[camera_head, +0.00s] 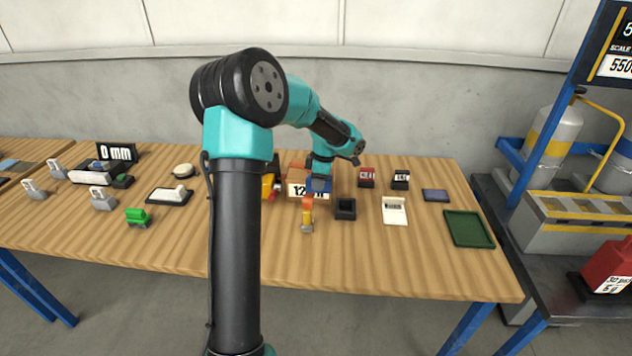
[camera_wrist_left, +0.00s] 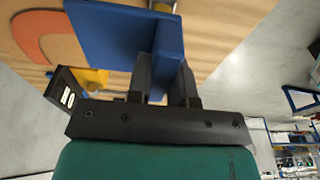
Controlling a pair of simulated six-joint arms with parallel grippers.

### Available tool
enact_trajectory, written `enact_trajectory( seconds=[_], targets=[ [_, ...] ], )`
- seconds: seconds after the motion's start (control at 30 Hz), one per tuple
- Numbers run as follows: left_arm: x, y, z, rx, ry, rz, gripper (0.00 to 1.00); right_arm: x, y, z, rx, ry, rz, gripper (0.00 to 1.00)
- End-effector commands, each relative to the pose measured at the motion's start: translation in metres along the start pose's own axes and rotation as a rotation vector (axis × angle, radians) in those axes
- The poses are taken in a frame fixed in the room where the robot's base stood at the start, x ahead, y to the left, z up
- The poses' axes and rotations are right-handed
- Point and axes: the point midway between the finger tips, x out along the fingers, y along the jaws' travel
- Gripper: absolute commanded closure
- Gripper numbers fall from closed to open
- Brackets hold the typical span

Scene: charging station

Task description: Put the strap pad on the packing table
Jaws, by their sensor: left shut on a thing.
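My left gripper (camera_head: 320,174) is shut on a blue pad-like piece (camera_head: 319,186) above the middle of the wooden table (camera_head: 360,270). In the left wrist view the gripper (camera_wrist_left: 165,80) has its fingers on an upright fin of this blue piece (camera_wrist_left: 105,35), whose wide flat part extends to the left. No label shows to confirm that it is the strap pad. A flat dark blue pad (camera_head: 435,195) lies on the table's right part. My right gripper is not in view.
A brown box (camera_head: 296,172) with a number label stands close by the gripper. An orange and yellow piece (camera_head: 307,222), a black open box (camera_head: 345,208), a white stand (camera_head: 394,212) and a green tray (camera_head: 468,229) stand nearby. The table's front strip is clear.

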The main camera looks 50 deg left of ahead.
Motion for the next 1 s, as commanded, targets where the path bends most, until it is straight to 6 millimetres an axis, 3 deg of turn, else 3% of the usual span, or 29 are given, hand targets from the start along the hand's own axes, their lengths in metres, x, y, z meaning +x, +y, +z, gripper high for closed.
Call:
enact_trajectory(
  seconds=[0.17, 0.37, 0.57, 0.7, 0.83, 1.0],
  targets=[
    [0.001, -0.004, 0.026, 0.127, -0.007, 0.015, 1.0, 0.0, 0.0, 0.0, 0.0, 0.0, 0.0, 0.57],
    [0.001, -0.023, 0.101, 0.528, -0.024, 0.067, 1.0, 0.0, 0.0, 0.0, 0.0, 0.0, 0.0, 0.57],
    [-0.002, -0.063, 0.195, 1.062, -0.032, 0.145, 1.0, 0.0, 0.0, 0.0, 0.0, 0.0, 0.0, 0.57],
    [-0.003, -0.101, 0.255, 1.434, -0.027, 0.203, 1.0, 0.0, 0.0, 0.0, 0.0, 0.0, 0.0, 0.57],
    [-0.005, -0.136, 0.298, 1.732, -0.015, 0.253, 1.0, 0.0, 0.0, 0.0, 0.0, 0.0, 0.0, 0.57],
    [-0.005, -0.163, 0.327, 1.955, -0.002, 0.294, 1.0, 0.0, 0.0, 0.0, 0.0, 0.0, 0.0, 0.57]
  ],
)
